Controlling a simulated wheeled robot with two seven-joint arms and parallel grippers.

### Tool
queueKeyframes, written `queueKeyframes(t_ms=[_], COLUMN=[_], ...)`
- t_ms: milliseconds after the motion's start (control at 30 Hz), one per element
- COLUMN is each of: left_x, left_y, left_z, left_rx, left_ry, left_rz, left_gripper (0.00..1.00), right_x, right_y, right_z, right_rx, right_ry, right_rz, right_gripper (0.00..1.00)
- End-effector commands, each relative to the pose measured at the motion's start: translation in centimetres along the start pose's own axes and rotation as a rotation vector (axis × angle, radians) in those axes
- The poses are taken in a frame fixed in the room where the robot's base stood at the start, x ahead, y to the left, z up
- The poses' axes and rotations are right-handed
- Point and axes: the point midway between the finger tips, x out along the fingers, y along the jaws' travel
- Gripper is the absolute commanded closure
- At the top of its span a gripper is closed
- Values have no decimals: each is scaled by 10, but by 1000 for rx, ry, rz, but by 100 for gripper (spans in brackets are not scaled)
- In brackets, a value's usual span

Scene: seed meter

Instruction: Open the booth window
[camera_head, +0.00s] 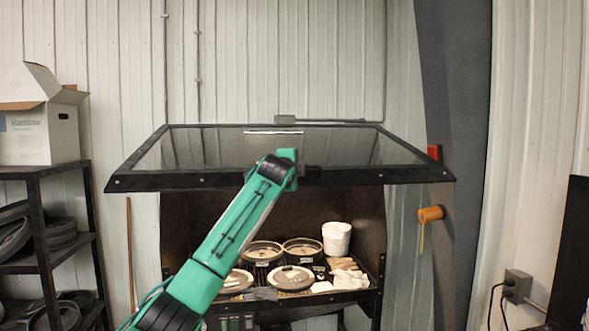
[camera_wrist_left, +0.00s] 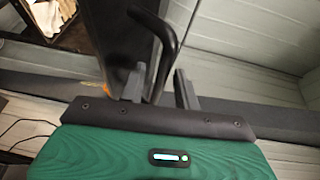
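The booth window (camera_head: 385,175) is a glass pane in a black frame. It stands swung up and out, its front edge toward me and the booth below uncovered. My left arm reaches up across the middle of the front edge, and the left gripper (camera_head: 306,172) is at that edge, mostly hidden by its own wrist. In the left wrist view, a bent black handle (camera_wrist_left: 168,42) runs between the two fingers of the left gripper (camera_wrist_left: 160,82). The fingers are apart, with gaps beside the handle. My right gripper is not in view.
Inside the booth (camera_head: 345,205) are round lidded pots (camera_head: 302,248), a white bucket (camera_head: 337,238) and cloths. A shelf (camera_head: 60,170) with a cardboard box (camera_head: 38,125) stands at left. A dark post (camera_head: 455,120) with an orange roll (camera_head: 430,214) stands at right.

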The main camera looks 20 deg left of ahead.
Motion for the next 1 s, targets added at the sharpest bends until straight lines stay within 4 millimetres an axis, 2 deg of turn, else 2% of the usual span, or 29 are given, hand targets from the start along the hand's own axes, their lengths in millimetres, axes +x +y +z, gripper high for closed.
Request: queueKeyframes(t_ms=[233, 367, 567, 800, 1000], left_x=[-1, -9, -40, -88, -121], left_y=[2, 4, 6, 6, 3], left_z=[0, 0, 0, 0, 0], left_rx=[1, 1, 2, 2, 1], left_ry=[0, 1, 1, 1, 1], left_rz=[1, -1, -4, -4, -3], left_gripper=[68, 68, 68, 68, 68], right_x=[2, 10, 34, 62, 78], right_y=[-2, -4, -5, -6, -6], right_z=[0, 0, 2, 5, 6], right_rx=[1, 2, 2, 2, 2], right_ry=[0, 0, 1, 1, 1], right_rz=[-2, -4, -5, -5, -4], right_gripper=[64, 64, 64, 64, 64])
